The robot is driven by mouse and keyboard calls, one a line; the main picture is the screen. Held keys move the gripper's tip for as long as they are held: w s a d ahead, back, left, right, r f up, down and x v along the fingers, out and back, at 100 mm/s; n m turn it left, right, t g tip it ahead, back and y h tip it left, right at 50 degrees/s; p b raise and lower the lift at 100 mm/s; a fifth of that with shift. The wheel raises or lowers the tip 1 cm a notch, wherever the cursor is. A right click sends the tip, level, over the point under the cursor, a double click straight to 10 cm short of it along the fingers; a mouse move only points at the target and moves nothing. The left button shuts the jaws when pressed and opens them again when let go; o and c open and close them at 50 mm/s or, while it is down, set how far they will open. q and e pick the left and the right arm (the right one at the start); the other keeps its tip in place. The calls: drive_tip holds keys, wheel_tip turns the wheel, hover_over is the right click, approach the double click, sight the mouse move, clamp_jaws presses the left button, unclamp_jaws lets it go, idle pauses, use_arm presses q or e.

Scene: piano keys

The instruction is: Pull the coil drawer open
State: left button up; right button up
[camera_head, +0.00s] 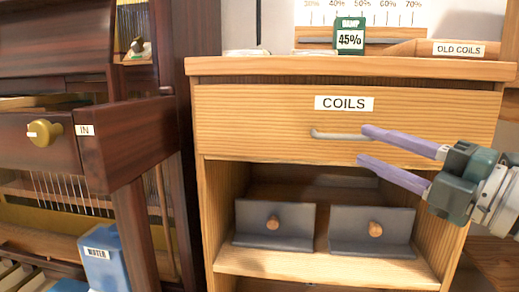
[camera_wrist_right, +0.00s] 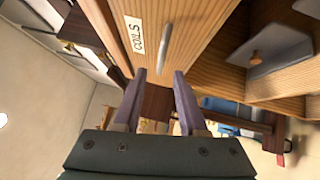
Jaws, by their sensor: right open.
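The coil drawer (camera_head: 260,125) is a wide wooden front labelled COILS in the cabinet. It looks shut. Its grey bar handle (camera_head: 335,135) sticks out below the label. My right gripper (camera_head: 363,145) has purple fingers, spread apart and empty, at the right end of the handle. The upper fingertip overlaps the handle's end in the head view. In the right wrist view the handle (camera_wrist_right: 165,45) lies just beyond the gap between the fingertips (camera_wrist_right: 160,74); I cannot tell whether they touch. My left gripper is not in view.
Below the drawer is an open shelf (camera_head: 320,266) with two grey plates (camera_head: 275,224) with wooden knobs. A dark piano body (camera_head: 130,140) with a brass knob (camera_head: 44,132) stands left. A green 45% display (camera_head: 350,36) and an OLD COILS tray (camera_head: 450,48) sit on top.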

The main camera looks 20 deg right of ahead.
sight(347, 139)
drive_tip(key=shift+b+x, duration=0.55)
drive_tip(key=shift+x, duration=1.7)
clamp_jaws()
